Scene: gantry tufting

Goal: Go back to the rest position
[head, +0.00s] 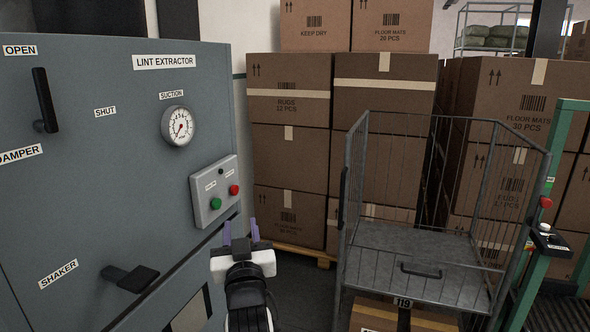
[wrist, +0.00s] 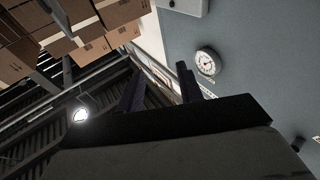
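My gripper (head: 240,224) is in the lower middle of the head view, in front of the lint extractor's right edge. Its two purple fingers stand apart with nothing between them. In the wrist view the fingers (wrist: 158,80) show dark and spread, with a clear gap. The grey lint extractor (head: 110,190) fills the left of the head view. Its black damper handle (head: 44,100) stands nearly upright below the OPEN label. The shaker handle (head: 130,279) sticks out low on the panel. The suction gauge (head: 178,126) also shows in the wrist view (wrist: 207,62).
A button box (head: 214,192) with green and red buttons is on the extractor, close to my gripper. A wire cage cart (head: 410,285) stands at the right. Stacked cartons (head: 290,155) are behind, and a green frame (head: 545,220) is at far right. Dark floor shows beside my gripper.

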